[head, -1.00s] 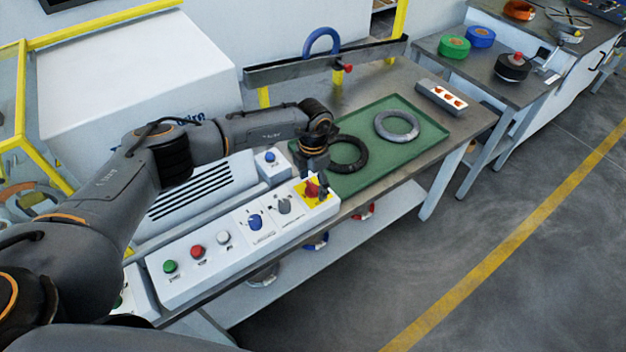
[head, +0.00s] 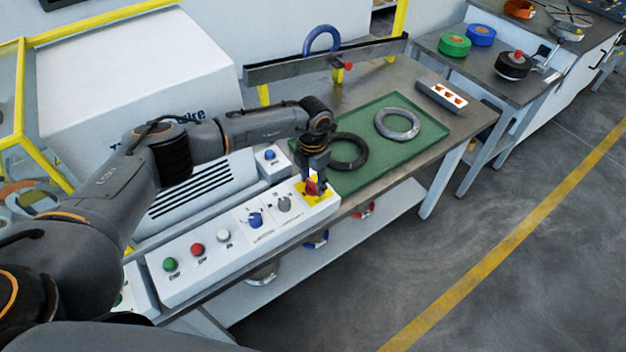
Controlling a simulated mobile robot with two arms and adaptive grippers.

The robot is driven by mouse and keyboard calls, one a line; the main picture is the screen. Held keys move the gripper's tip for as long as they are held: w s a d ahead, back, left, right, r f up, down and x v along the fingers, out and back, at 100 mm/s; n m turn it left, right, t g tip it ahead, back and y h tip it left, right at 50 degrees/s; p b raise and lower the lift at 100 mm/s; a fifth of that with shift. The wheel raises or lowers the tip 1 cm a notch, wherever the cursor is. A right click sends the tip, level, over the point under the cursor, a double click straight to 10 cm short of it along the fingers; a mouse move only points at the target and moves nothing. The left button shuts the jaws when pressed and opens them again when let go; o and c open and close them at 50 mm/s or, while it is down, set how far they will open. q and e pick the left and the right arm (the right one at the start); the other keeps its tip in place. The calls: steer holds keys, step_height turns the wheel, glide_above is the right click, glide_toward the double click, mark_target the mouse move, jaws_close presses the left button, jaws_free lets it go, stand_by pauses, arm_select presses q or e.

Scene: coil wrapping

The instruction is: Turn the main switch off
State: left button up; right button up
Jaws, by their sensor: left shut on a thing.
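The main switch (head: 311,187) is a red knob on a yellow plate at the right end of the white control panel (head: 190,282). My left gripper (head: 314,184) comes down over it from above and is shut on the red knob. The fingers partly hide the knob, and its exact angle is hard to tell. My right gripper does not show.
The panel also has a green button (head: 169,264), a red button (head: 196,249), a white button (head: 224,236), a blue knob (head: 255,219) and a grey knob (head: 283,204). Behind lies a green mat (head: 375,175) with a black coil (head: 348,152) and a grey coil (head: 397,124).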

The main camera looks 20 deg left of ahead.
arm_select(q)
steer(key=n, duration=0.4)
steer(key=shift+b, duration=0.3)
steer(key=n, duration=0.4)
steer(key=shift+n, duration=0.4)
steer(key=n, duration=0.4)
steer(key=shift+n+p, duration=0.5)
steer(key=shift+n, duration=1.5)
steer(key=o, duration=1.2)
steer(key=shift+c, duration=0.2)
